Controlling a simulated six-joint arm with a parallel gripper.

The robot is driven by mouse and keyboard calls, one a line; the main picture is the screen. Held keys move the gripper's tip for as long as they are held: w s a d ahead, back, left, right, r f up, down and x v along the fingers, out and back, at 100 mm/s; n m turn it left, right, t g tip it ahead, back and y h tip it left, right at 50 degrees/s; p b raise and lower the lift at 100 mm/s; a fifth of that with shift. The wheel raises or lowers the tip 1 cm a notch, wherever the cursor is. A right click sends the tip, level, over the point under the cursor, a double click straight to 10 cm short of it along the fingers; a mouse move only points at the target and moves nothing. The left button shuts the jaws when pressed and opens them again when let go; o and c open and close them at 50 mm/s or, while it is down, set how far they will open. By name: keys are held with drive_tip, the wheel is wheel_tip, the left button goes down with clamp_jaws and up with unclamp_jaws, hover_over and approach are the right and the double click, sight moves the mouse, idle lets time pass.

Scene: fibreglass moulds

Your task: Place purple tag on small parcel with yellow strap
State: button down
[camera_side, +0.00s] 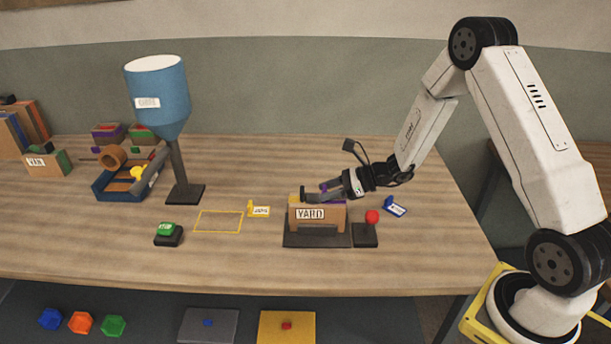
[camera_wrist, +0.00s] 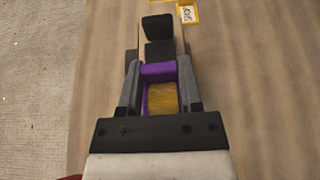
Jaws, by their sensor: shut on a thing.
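My gripper (camera_side: 322,194) reaches in from the right, low over the top of a small brown parcel (camera_side: 331,214) labelled YARD. The parcel stands on a dark base (camera_side: 300,240) and has yellow along its top. My gripper is shut on the purple tag, which shows as small purple patches by the fingers. In the wrist view the purple tag (camera_wrist: 157,70) lies between the two grey fingers (camera_wrist: 160,88), with a yellow-brown surface framed by it. Whether the tag touches the parcel is not clear; the fingers hide much of the parcel's top.
A yellow tag (camera_side: 259,210), a yellow outline (camera_side: 219,221) and a green button (camera_side: 167,231) lie left. A blue hopper (camera_side: 157,90) stands behind. The table front is clear.

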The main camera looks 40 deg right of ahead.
drive_tip(key=shift+f, duration=0.3)
drive_tip(key=shift+c, duration=1.3)
unclamp_jaws()
drive_tip(key=shift+r, duration=0.1)
drive_tip(key=shift+r, duration=0.15)
drive_tip(key=v, duration=1.2)
